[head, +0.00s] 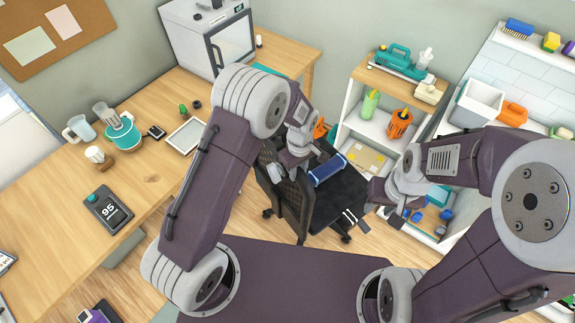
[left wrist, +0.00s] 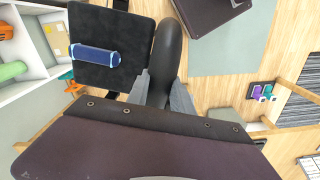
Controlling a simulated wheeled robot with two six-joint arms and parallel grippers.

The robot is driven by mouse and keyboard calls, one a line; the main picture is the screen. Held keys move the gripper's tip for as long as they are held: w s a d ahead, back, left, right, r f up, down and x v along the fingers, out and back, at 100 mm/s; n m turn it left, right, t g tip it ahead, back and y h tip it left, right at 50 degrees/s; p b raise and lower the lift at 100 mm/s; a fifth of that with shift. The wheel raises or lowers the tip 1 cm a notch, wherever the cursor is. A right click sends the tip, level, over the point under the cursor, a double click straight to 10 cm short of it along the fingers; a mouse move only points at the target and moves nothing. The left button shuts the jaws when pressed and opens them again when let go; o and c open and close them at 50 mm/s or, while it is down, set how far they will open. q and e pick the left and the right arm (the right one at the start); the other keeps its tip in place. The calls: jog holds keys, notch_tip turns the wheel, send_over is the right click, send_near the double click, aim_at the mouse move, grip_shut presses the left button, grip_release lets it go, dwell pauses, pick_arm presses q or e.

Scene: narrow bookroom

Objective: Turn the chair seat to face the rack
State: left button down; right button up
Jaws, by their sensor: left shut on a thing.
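The black office chair has a mesh backrest (head: 288,205) and a dark seat (head: 338,200). A blue roll (head: 327,170) lies on the seat; it also shows in the left wrist view (left wrist: 97,57). The seat points right in the head view, from the backrest toward the white rack's lower front (head: 362,160). My left gripper (head: 289,168) is shut on the top of the backrest. In the left wrist view its fingers (left wrist: 161,92) sit on either side of the backrest's curved edge (left wrist: 167,50). My right gripper (head: 395,212) is right of the seat, its fingers unclear.
A wooden desk (head: 150,185) runs along the left, holding a tablet, jugs and a white cabinet (head: 212,38). The rack, with a teal tool on top, stands behind the chair. More white shelving (head: 525,62) is at right. Little floor shows around the chair base.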

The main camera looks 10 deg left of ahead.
pick_arm(q)
jog(key=s+d+n, duration=0.1)
jog(key=d+n, duration=0.2)
jog(key=d, duration=0.5)
jog(key=shift+s+n, duration=0.15)
jog(key=shift+n, duration=0.15)
jog(key=shift+d, duration=0.15)
jog(key=c, duration=1.1)
grip_release()
notch_tip(320, 180, up, 9)
jog(key=shift+r+b, duration=0.1)
jog(key=shift+b, duration=1)
